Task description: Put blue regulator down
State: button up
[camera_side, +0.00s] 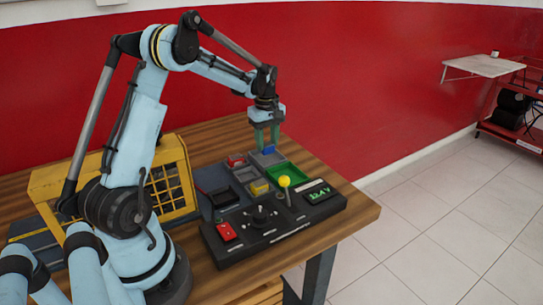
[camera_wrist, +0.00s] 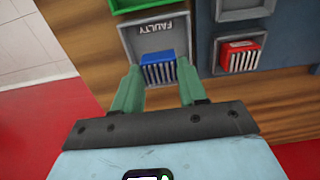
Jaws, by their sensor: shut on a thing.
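The blue regulator (camera_wrist: 158,68) is a small ribbed block between the green fingers of my gripper (camera_wrist: 158,88) in the wrist view. It shows over the grey tray marked FAULTY (camera_wrist: 133,37), near its open lower end. In the side view the blue regulator (camera_side: 268,150) is at the tips of my gripper (camera_side: 267,146), at the grey tray (camera_side: 257,162) behind the green tray. My gripper is shut on the blue regulator. I cannot tell whether the regulator touches the tray floor.
A red regulator (camera_wrist: 238,57) sits in a tray beside the FAULTY tray. A green tray (camera_side: 287,173) and a yellow block (camera_side: 260,187) are nearby. A black control panel (camera_side: 270,222) with a yellow-topped lever stands in front. A yellow cage (camera_side: 165,185) is at the left.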

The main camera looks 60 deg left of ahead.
aim_at(267, 144)
jog(key=shift+f, duration=1.25)
jog(key=shift+f, duration=0.15)
jog(key=o, duration=1.1)
jog(key=shift+o, duration=0.2)
notch_tip(267, 144, up, 12)
jog(key=s+d+r+m+t+y, duration=0.1)
jog(key=s+d+r+m+t, duration=0.1)
jog(key=d+m, duration=0.45)
jog(key=s+d+r+m+t, duration=0.1)
jog(key=s+d+r+m, duration=0.15)
jog(key=d, duration=0.65)
jog(key=s+d+f+m+t+h, duration=0.1)
jog(key=s+d+f+m+t, duration=0.3)
jog(key=s+d+m, duration=0.3)
jog(key=shift+d+f+m, duration=0.25)
jog(key=shift+d+m, duration=0.75)
jog(key=shift+d, duration=0.25)
